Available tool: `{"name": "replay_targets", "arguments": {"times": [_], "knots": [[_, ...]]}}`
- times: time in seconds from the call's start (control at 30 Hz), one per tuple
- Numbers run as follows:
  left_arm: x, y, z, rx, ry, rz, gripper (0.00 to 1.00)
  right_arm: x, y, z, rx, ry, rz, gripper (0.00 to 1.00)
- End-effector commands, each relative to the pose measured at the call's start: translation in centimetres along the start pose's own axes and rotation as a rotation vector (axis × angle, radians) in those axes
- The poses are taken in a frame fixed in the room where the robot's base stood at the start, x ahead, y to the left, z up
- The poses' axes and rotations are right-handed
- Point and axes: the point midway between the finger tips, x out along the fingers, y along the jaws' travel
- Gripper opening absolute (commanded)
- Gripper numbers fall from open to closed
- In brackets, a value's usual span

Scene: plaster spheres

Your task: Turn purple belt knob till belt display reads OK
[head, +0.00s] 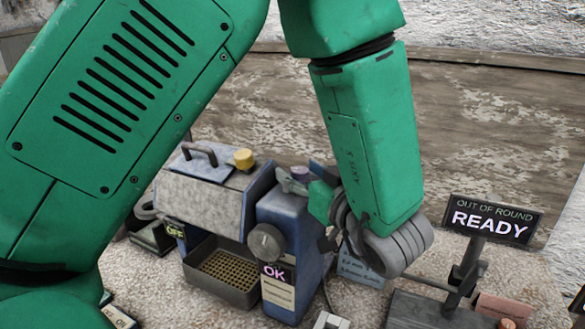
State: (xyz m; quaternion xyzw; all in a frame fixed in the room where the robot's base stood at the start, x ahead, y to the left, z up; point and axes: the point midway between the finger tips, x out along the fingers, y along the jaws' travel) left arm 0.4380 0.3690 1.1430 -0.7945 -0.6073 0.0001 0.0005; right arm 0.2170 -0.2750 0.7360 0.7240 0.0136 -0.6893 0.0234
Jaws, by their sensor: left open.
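The purple knob (299,173) sits on top of the narrow blue housing (290,214) of the machine. A display with purple OK letters (275,273) is on the front of that housing; I take it as the belt display. My left gripper (324,220) is open, at the right side of the housing just below and right of the purple knob. Its fingers are partly hidden by its own body, and I cannot tell whether they touch the housing. My right gripper is not in view.
A grey dial (266,243) is on the housing front. A mesh tray (225,290) sits below. A READY sign (490,221) stands right.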

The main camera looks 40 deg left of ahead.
Motion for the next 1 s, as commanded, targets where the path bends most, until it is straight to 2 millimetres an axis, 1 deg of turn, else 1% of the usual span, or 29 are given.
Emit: {"name": "replay_targets", "arguments": {"times": [0.27,0.37,0.4,0.43,1.0], "knots": [[0.8,-0.2,0.3,-0.001,-0.008,-0.001,0.49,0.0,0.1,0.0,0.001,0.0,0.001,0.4],[1.0,-0.3,0.4,-0.002,-0.01,-0.001,0.18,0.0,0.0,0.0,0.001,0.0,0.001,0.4],[1.1,-0.3,0.4,-0.002,-0.011,-0.001,0.04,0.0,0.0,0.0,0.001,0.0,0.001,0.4],[1.1,-0.3,0.4,-0.002,-0.011,-0.001,0.0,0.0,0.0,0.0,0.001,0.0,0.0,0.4],[1.0,-0.2,0.6,0.001,-0.013,0.0,0.0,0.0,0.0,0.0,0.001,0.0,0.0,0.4]]}}
